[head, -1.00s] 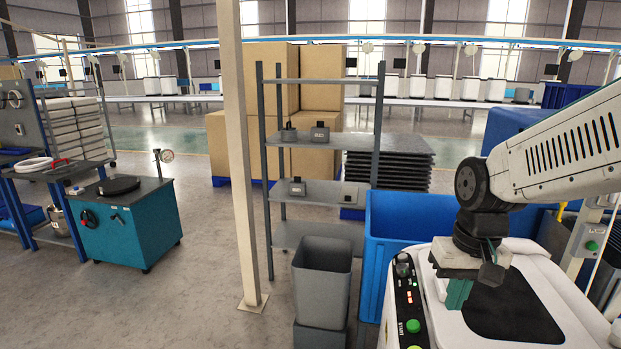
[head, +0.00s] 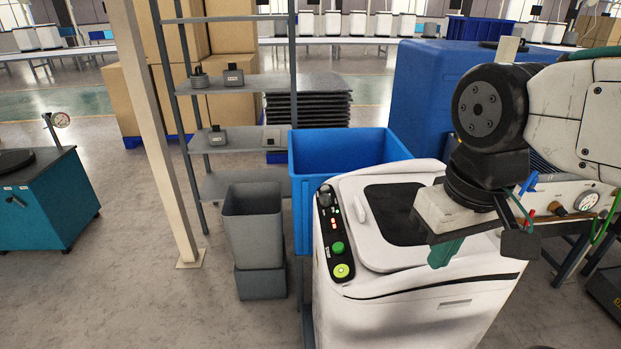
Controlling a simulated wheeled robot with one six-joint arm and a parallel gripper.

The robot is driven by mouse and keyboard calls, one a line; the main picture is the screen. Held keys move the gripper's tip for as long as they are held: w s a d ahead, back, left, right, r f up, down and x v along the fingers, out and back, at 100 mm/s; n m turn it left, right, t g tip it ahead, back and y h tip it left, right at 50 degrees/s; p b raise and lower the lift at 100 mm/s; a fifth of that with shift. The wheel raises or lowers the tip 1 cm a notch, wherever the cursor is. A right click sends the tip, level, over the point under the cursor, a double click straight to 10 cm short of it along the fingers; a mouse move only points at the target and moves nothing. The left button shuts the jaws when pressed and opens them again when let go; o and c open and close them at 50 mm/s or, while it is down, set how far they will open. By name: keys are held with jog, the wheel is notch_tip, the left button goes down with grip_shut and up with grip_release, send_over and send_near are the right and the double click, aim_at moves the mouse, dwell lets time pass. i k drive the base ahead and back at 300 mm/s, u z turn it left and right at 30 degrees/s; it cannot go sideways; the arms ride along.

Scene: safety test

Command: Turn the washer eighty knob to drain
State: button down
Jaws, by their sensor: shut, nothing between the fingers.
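A white washer (head: 420,318) with a dark lid window (head: 396,215) stands in front of me. A black control panel strip (head: 331,232) runs along its left edge. A dark round knob (head: 325,198) sits at the panel's far end, with small lit indicators and a green button (head: 337,247) nearer me. The knob's pointer and labels are too small to read. My gripper (head: 445,253), with teal fingers, is shut and empty. It hangs over the right part of the washer's top, well to the right of the knob and apart from it.
A blue bin (head: 304,190) stands behind the washer, close to the panel's far end. A grey bin (head: 252,235), a metal shelf (head: 235,84) and a cream post (head: 151,130) stand to the left. Open floor lies at the lower left. A gauge bench is at the right.

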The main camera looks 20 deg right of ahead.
aim_at(325, 200)
jog(key=k, duration=1)
jog(key=u, duration=1.4)
jog(key=i, duration=1.65)
jog(key=z, duration=2.75)
